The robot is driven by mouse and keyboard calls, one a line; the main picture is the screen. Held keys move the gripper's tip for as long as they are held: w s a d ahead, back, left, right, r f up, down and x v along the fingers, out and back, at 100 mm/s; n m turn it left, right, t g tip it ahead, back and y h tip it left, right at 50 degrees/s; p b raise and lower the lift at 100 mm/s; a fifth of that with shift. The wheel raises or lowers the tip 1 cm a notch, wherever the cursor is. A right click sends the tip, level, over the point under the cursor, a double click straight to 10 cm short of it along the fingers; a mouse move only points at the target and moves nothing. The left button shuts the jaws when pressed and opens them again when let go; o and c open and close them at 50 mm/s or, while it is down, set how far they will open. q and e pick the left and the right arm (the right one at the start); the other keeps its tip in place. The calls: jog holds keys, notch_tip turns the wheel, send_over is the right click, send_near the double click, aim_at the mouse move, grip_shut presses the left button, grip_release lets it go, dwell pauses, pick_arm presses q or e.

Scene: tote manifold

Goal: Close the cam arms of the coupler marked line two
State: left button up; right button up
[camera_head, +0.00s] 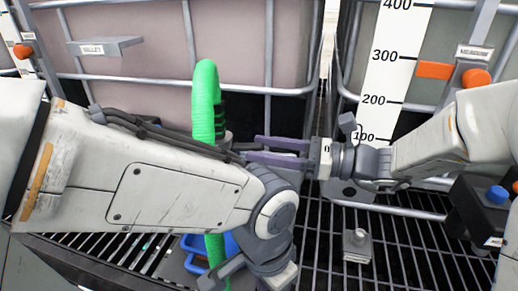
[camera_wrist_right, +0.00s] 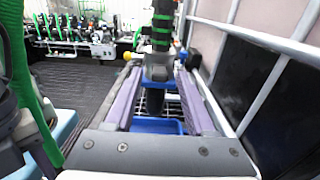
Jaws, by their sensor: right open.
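A bright green hose (camera_head: 206,100) rises and bends over left of centre in the head view. In the right wrist view, a dark hose with green bands (camera_wrist_right: 162,28) runs down into a grey coupler (camera_wrist_right: 155,73). No line mark or clear cam arm position is readable on it. My right gripper (camera_head: 250,150) points left toward the hose. Its purple fingers are open, one on each side of the coupler in the wrist view (camera_wrist_right: 157,78); contact cannot be told. My left forearm hides the coupler area in the head view. My left gripper's fingers are below the frame.
A blue tray (camera_wrist_right: 158,127) lies under the coupler. Caged totes stand behind, with a white level scale (camera_head: 387,65) on the right. A small grey block (camera_head: 357,246) sits on the black grating (camera_head: 325,265). A cage bar (camera_wrist_right: 265,40) runs close right of the fingers.

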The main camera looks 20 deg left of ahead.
jog(key=shift+a, duration=0.7)
grip_shut()
jog(key=shift+r+p, duration=0.2)
jog(key=shift+p, duration=0.3)
jog(key=r+h+p, duration=0.1)
jog(key=p, duration=0.3)
jog(key=r+h+p, duration=0.1)
jog(key=h+p, duration=0.1)
jog(key=p, duration=0.2)
jog(key=r+h+p, duration=0.1)
jog(key=h+p, duration=0.1)
jog(key=p, duration=0.2)
jog(key=shift+a, duration=0.35)
jog(key=h+p, duration=0.2)
jog(key=p, duration=0.4)
jog(key=a+h+p, duration=0.1)
jog(key=h+p, duration=0.1)
jog(key=p, duration=0.4)
jog(key=a+r+h+p, duration=0.1)
jog(key=h+p, duration=0.1)
jog(key=p, duration=0.5)
jog(key=shift+h, duration=0.3)
jog(key=shift+a+f+p, duration=0.1)
jog(key=shift+p, duration=0.45)
jog(key=shift+f+h, duration=0.15)
jog(key=shift+h, duration=0.15)
